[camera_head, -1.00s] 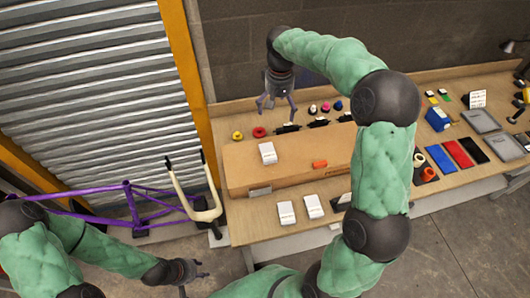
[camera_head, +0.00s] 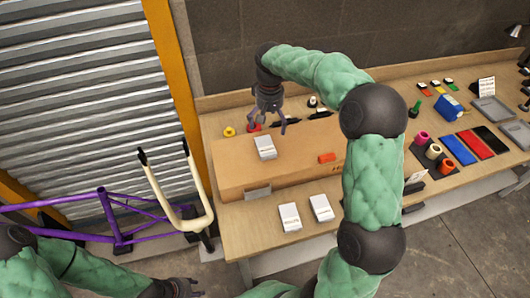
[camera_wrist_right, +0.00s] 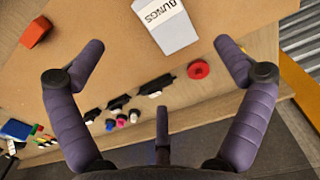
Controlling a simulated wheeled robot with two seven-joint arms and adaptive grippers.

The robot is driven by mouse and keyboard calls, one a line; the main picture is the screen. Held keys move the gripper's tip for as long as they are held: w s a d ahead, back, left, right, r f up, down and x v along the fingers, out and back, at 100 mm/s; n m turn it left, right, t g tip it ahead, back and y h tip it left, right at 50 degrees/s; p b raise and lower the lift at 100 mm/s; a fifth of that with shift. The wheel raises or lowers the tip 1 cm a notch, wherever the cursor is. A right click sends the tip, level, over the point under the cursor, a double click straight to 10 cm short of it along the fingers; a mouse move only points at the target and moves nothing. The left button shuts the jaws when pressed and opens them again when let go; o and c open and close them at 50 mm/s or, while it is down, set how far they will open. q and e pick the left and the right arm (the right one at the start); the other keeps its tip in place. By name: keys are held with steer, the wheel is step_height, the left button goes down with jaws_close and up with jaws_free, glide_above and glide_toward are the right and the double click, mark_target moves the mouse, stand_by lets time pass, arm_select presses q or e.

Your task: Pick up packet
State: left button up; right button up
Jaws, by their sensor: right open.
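A white packet (camera_head: 265,147) lies on top of the long brown cardboard box (camera_head: 230,185) on the bench. In the right wrist view it is the white and grey packet (camera_wrist_right: 168,24) with dark lettering, at the top centre. Two more white packets (camera_head: 290,217) (camera_head: 321,208) lie on the bench in front of the box. My right gripper (camera_head: 267,128) is open and empty, just behind and above the packet on the box. In its wrist view the spread fingers (camera_wrist_right: 158,43) have the packet beyond them, untouched. My left gripper (camera_head: 185,288) is low at the bottom edge, its jaws unclear.
An orange-red block (camera_head: 327,157) sits on the box right of the packet. A red ring (camera_wrist_right: 198,69) and several small dark tools lie behind the box. A purple frame (camera_head: 112,222) with a cream fork (camera_head: 160,190) stands left of the bench. Phone-like slabs and rolls lie right.

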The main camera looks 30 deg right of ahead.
steer(key=b, duration=0.1)
glide_above(269, 145)
step_height(269, 145, down, 6)
steer(key=shift+r, duration=0.25)
step_height(269, 145, down, 5)
steer(key=shift+w+f+b, duration=0.1)
steer(key=shift+b, duration=0.8)
steer(key=c, duration=1.1)
